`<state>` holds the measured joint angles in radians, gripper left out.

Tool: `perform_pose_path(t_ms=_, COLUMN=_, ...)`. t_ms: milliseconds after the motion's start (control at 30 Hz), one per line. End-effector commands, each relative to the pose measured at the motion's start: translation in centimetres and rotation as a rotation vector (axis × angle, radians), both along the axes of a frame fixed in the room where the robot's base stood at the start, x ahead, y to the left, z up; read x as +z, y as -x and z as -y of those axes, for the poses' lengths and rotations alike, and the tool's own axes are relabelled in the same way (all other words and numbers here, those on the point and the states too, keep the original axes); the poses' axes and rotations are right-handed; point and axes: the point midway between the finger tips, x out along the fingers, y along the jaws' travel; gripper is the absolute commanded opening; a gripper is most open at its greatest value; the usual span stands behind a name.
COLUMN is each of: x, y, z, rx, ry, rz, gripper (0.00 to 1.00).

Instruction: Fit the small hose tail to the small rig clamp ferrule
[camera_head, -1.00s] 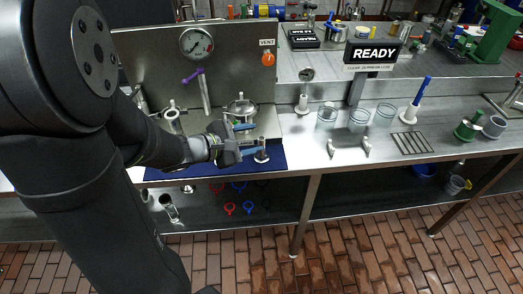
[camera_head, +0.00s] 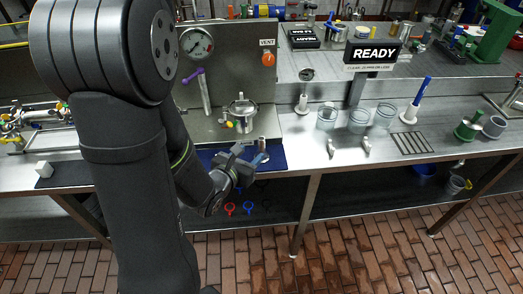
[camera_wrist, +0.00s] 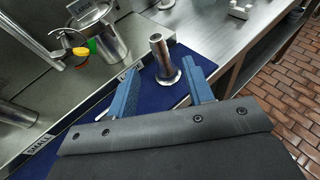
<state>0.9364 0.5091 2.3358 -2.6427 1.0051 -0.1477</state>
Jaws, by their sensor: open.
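A metal hose tail (camera_wrist: 160,58) with a flange at its base stands upright on the blue mat (camera_wrist: 204,62). It also shows in the head view (camera_head: 262,144). Whether it is the small one I cannot tell. My gripper (camera_head: 250,154) is open and low over the mat's front edge. In the wrist view its two blue fingers point toward the hose tail, which shows between and beyond the tips; contact is not visible. A steel vessel (camera_head: 242,108) with clamp fittings stands on the rig behind the mat; the small ferrule cannot be singled out.
The rig panel (camera_head: 240,60) with a gauge stands behind. Glass beakers (camera_head: 358,120), white holders and a rack (camera_head: 412,143) stand to the right.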

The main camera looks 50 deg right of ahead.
Motion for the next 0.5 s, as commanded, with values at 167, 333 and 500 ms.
perform_pose_path(t_ms=167, x=-1.1, y=-0.6, z=3.4, rx=-0.004, ry=0.000, rz=0.000, gripper=0.47)
perform_pose_path(t_ms=333, x=-1.6, y=-0.9, z=4.9, rx=-0.002, ry=-0.001, rz=0.000, gripper=0.47)
perform_pose_path(t_ms=500, x=-2.1, y=-1.2, z=6.1, rx=-0.002, ry=-0.001, rz=0.000, gripper=0.47)
